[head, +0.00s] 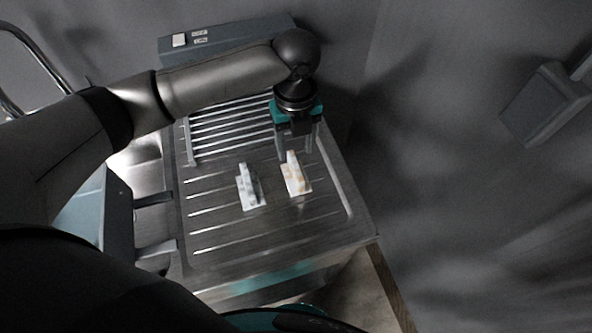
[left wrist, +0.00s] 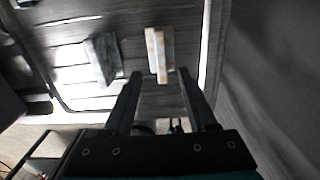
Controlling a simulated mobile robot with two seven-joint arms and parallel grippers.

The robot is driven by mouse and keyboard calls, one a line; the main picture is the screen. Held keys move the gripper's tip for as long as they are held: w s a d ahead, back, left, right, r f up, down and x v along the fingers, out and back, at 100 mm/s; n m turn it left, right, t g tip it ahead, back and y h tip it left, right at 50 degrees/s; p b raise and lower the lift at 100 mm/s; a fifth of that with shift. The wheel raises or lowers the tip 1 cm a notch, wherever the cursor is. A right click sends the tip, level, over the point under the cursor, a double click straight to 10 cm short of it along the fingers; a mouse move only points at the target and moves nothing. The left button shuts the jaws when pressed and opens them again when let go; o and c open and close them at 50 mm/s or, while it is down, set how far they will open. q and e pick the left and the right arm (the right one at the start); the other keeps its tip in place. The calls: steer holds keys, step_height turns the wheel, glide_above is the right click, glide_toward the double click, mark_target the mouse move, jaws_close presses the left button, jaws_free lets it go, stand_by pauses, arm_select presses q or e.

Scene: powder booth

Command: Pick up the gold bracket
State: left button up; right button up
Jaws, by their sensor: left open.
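The gold bracket (head: 296,178) is a small pale piece with orange-gold patches and an upright rib, lying on the metal draining surface. My left gripper (head: 297,153) is above its far end, pointing down, open and empty. In the left wrist view the gold bracket (left wrist: 158,50) lies just beyond the two fingertips (left wrist: 161,74), roughly lined up with the gap between them. I cannot tell how high the fingertips are above it. My right gripper is not in view.
A similar grey-white bracket (head: 250,189) lies to the left of the gold one; it also shows in the left wrist view (left wrist: 102,58). A slatted metal rack (head: 228,128) stands behind. A grey box with a white switch (head: 222,38) is at the back. The near drainer surface is clear.

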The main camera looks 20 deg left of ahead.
mark_target(296, 165)
arm_select(q)
step_height(296, 165, down, 3)
steer(key=shift+f, duration=0.9)
step_height(296, 165, down, 4)
steer(key=shift+w+f+b, duration=0.1)
steer(key=shift+f+b, duration=0.05)
steer(key=shift+b, duration=0.2)
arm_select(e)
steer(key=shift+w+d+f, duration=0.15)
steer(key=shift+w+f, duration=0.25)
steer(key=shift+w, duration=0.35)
arm_select(q)
steer(key=shift+c, duration=0.2)
jaws_close()
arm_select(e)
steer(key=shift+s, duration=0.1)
